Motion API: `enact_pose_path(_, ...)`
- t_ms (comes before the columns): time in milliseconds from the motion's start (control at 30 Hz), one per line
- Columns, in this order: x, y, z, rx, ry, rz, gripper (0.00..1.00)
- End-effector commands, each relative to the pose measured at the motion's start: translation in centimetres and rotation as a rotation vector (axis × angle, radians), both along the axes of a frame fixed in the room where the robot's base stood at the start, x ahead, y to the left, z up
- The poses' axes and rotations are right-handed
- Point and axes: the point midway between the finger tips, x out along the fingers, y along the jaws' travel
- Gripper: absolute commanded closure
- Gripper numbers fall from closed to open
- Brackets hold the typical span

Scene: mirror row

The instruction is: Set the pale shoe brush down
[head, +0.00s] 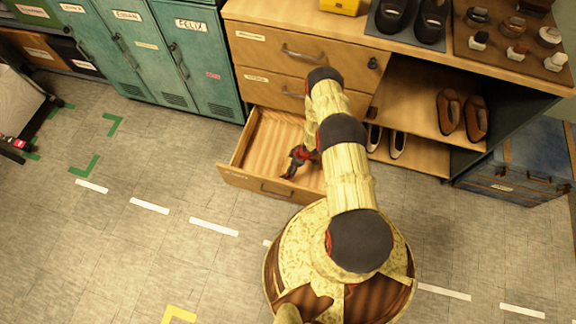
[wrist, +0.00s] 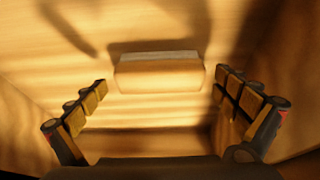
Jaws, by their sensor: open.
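The pale shoe brush (wrist: 160,75) shows in the wrist view as a small light wooden block with a greyish strip along its far edge. It lies on the bare wooden floor of the open drawer (head: 262,188), casting a shadow around it. My gripper (wrist: 163,84) is open, with one padded finger on each side of the brush and a visible gap to both. In the head view my gripper (head: 293,162) reaches down into the drawer. I cannot make out the brush there; my arm covers part of the drawer.
Drawer walls stand close on both sides of my fingers. Above is a wooden cabinet (head: 265,50) with closed drawers. Brown shoes (head: 462,116) stand on the shelf to the right. Teal lockers (head: 190,60) stand to the left. The floor in front is clear.

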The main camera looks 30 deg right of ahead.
Motion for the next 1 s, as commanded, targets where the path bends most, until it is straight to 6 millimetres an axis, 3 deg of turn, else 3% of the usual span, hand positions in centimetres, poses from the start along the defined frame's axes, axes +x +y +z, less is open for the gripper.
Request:
enact_pose_path(300, -1.6, -1.8, 6.3, 0.000, -0.001, -0.004, 0.00)
enact_pose_path(500, -2.6, -2.7, 9.2, 0.000, 0.000, -0.001, 0.00)
enact_pose_path(700, -3.0, -3.0, 10.5, 0.000, 0.000, -0.001, 0.00)
enact_pose_path(1000, -3.1, -3.1, 10.5, 0.000, 0.000, -0.001, 0.00)
